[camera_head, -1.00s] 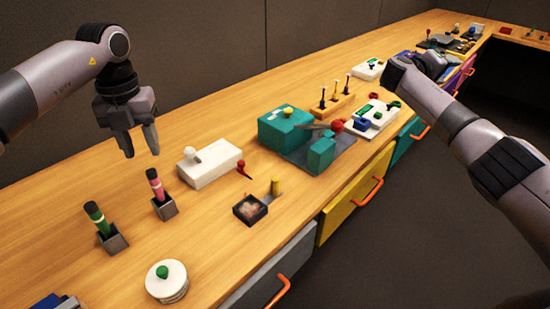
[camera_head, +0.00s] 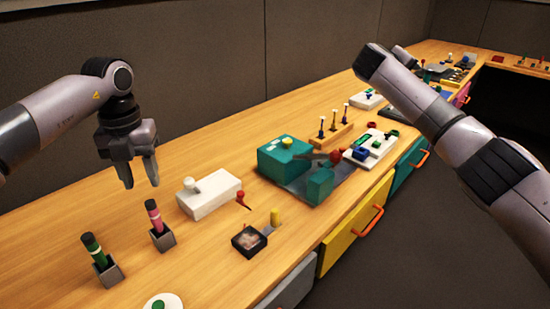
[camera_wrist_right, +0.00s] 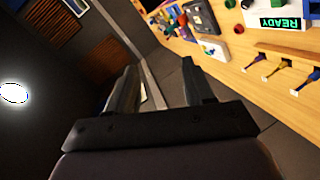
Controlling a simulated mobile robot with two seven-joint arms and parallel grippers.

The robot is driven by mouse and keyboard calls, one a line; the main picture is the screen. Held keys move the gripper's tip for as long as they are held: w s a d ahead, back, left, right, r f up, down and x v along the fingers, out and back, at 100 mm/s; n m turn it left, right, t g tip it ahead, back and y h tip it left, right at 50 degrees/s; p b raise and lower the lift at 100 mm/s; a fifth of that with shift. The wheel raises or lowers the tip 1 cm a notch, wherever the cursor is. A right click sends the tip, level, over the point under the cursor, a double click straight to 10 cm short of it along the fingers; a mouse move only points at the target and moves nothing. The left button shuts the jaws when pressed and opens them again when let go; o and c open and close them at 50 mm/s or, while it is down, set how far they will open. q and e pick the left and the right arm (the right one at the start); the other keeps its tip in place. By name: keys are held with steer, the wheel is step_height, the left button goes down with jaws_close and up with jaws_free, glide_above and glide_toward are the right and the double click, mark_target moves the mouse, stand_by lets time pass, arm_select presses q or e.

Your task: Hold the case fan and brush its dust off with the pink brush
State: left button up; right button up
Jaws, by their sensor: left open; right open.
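The case fan appears to be the small black square-framed item (camera_head: 249,241) with a dusty grey-pink face, lying near the table's front edge. The pink brush (camera_head: 157,221) stands upright in a small grey holder (camera_head: 163,240), its dark end up. My left gripper (camera_head: 140,174) is open and empty, pointing down above the table, up and to the left of the pink brush. My right gripper (camera_wrist_right: 158,88) is open and empty in the right wrist view, away from the fan and brush. In the head view my right arm hides its jaws.
A green brush (camera_head: 93,250) stands in another holder at left. A white box with a knob (camera_head: 210,195) and a teal block device (camera_head: 285,157) stand beyond the fan. A yellow peg (camera_head: 275,216) is beside the fan. Orange drawer handles (camera_head: 368,220) stick out in front.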

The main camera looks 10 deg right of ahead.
steer(key=w+a+f+n+y, duration=0.2)
steer(key=a+f+y, duration=0.55)
steer(key=a, duration=0.65)
steer(key=g+y, duration=0.5)
steer(key=g, duration=0.2)
glide_above(274, 210)
step_height(274, 210, down, 14)
steer(key=shift+f, duration=0.1)
steer(key=shift+s+f, duration=0.1)
steer(key=shift+f, duration=0.15)
step_height(274, 210, down, 7)
steer(key=shift+r, duration=0.2)
jaws_close()
